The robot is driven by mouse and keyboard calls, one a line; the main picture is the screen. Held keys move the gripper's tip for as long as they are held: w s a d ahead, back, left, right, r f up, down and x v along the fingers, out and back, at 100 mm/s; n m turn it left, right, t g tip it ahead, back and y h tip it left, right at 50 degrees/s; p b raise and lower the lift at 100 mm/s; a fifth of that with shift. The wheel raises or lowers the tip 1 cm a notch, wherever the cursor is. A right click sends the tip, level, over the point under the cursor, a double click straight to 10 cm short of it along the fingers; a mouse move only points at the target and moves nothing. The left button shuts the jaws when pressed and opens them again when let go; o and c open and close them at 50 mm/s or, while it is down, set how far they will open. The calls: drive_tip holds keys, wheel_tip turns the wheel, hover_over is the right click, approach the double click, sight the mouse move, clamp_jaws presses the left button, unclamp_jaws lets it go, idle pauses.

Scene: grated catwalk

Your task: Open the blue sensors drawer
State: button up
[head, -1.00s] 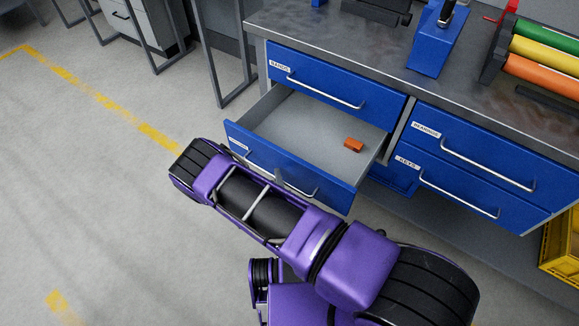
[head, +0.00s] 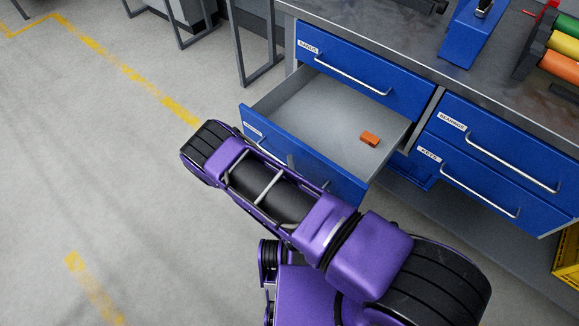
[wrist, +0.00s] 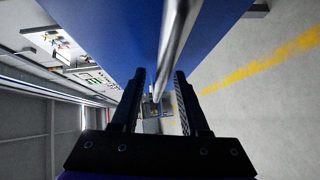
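A blue-fronted drawer (head: 343,187) in the left column of the bench, below the one labelled BANDS, is pulled well out. Its small label is too small to read. Its grey inside (head: 318,118) shows a small orange block (head: 370,138). My purple arm crosses in front of the drawer and hides part of its front and handle, and my gripper, in the head view. In the wrist view my gripper (wrist: 160,74) has its two black fingers apart. A metal bar handle (wrist: 172,40) on a blue front runs between them, with gaps on both sides.
The BANDS drawer (head: 375,75), BEARINGS drawer (head: 495,150) and KEYS drawer (head: 470,180) are shut. Coloured rolls (head: 565,45) and a blue holder (head: 470,35) stand on the bench top. The floor (head: 110,160) to the left is clear, with yellow lines.

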drive_tip(key=p+v, duration=0.1)
drive_tip(key=v, duration=1.6)
drive_tip(key=shift+s, duration=0.25)
drive_tip(key=shift+w+a+r, duration=0.1)
